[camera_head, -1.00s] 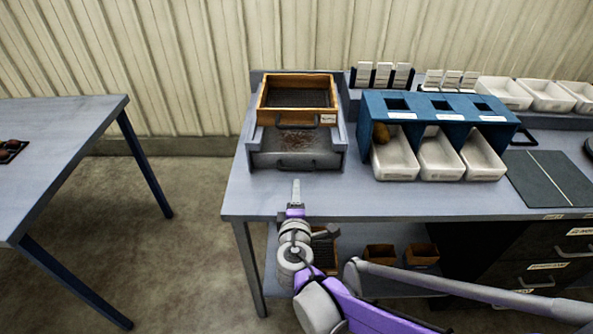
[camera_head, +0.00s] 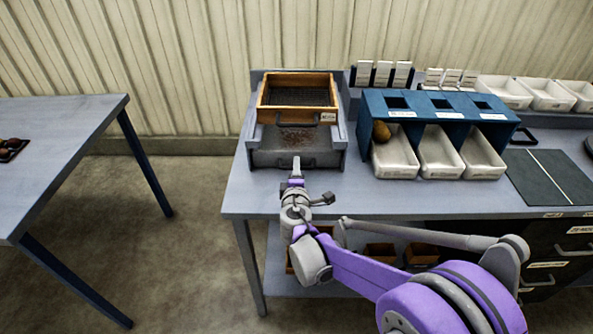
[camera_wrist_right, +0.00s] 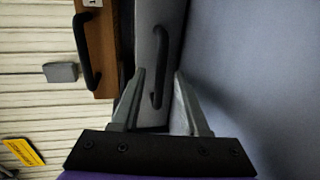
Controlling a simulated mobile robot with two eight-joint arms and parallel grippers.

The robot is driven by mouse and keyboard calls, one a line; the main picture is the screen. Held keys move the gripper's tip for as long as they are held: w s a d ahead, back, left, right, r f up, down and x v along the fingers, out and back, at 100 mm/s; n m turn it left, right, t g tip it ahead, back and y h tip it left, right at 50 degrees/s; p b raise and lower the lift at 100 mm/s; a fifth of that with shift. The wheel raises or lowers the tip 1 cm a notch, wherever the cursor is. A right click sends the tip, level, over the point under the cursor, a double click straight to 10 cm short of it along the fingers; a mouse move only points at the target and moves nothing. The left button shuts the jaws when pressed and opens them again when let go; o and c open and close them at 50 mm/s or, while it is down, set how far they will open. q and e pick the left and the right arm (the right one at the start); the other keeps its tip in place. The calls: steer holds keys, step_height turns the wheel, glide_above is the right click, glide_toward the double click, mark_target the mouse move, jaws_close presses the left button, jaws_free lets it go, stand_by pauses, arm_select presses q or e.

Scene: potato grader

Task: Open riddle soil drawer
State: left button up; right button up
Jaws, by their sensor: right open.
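The riddle stands on the left end of the workbench. Its wooden sieve box (camera_head: 297,92) sits on top, with a dark mesh floor and a dark handle in front. Below it is the grey soil drawer (camera_head: 268,158), with brown soil (camera_head: 297,136) visible behind its front. In the right wrist view the drawer's dark handle (camera_wrist_right: 158,68) lies between the spread fingers of my right gripper (camera_wrist_right: 160,85). In the head view my right gripper (camera_head: 296,164) is at the drawer front. It is open, and I cannot tell whether a finger touches the handle. My left gripper is out of view.
A blue sorter (camera_head: 440,108) with several white bins stands right of the riddle, a potato (camera_head: 381,131) in its left bay. A dark mat (camera_head: 550,178) lies farther right. The bench top (camera_head: 400,199) in front of the bins is clear. Another table (camera_head: 60,135) stands left.

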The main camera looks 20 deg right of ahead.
jaws_close()
stand_by(1.4)
